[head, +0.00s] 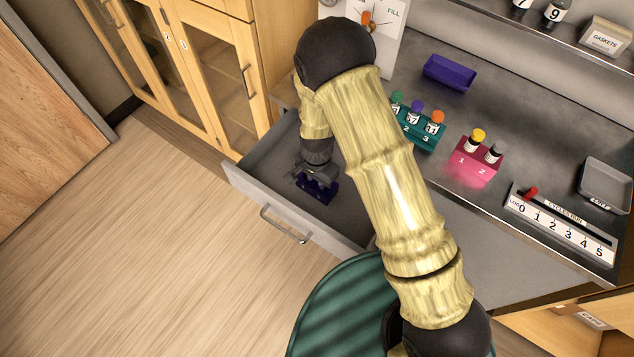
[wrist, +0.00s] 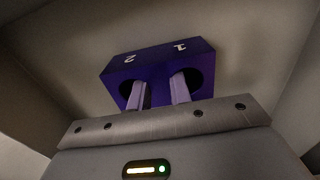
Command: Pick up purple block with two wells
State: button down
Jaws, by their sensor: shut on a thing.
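The purple block with two wells (wrist: 160,62) is in the wrist view, marked 1 and 2, with two dark wells facing me. In the head view the block (head: 319,190) is low inside the open drawer. My gripper (head: 316,180) reaches down into the drawer at the block. In the wrist view the fingers of my gripper (wrist: 159,93) are shut on the block between its two wells. I cannot tell whether the block touches the drawer floor.
The open drawer (head: 262,190) has walls close around my gripper. The counter above holds a purple tray (head: 449,72), a teal block with bottles (head: 425,139), a pink block with two bottles (head: 466,165), a numbered strip (head: 560,226) and a grey tray (head: 606,184).

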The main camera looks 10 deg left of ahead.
notch_tip(320, 180, up, 9)
jog(key=shift+r+b, duration=0.15)
jog(key=shift+b, duration=0.2)
dwell(0.5)
